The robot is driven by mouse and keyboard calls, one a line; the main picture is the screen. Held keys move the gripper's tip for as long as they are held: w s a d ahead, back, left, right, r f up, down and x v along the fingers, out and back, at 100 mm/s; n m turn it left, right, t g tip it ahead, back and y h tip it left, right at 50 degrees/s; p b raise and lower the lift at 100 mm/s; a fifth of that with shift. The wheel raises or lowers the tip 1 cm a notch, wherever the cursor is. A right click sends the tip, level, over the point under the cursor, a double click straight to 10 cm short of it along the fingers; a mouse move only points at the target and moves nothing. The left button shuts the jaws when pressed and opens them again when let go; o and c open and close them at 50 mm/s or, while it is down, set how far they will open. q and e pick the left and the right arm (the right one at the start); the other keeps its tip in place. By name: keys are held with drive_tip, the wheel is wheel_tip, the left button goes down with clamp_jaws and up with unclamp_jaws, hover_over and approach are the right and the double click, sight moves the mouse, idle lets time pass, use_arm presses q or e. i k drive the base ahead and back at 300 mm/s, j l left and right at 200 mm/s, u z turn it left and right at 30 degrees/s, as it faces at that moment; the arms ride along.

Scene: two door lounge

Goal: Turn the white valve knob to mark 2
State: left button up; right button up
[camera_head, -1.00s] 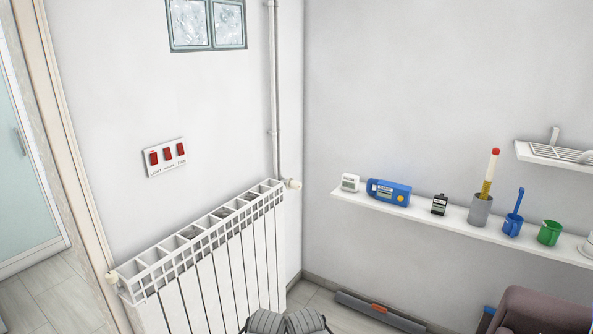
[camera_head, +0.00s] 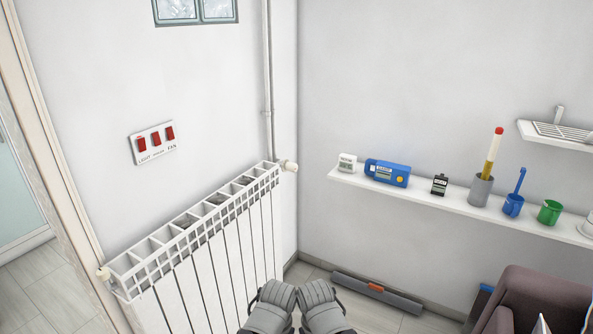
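A small white valve knob (camera_head: 291,166) sticks out at the right end of the white radiator (camera_head: 200,235), by the foot of a vertical pipe. Its marks are too small to read. Another small whitish knob (camera_head: 104,273) is at the radiator's left end. Two grey rounded parts of my arms show at the bottom middle, below and apart from the right knob. The fingers of my left and right grippers cannot be seen.
A wall shelf (camera_head: 440,204) holds a blue device (camera_head: 387,173), small meters, cups and a grey holder. A switch panel (camera_head: 153,142) is above the radiator. A grey bar (camera_head: 377,294) lies along the wall below. A brown armchair (camera_head: 535,300) is at lower right.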

sight(289, 166)
drive_tip(key=i+z, duration=0.2)
drive_tip(key=i, duration=0.3)
drive_tip(key=i+j+z, duration=0.1)
drive_tip(key=i+z, duration=0.15)
drive_tip(key=i, duration=0.3)
drive_tip(key=i+j+z, duration=0.2)
drive_tip(key=i, duration=0.3)
drive_tip(key=i+j+z, duration=0.2)
drive_tip(key=i, duration=0.3)
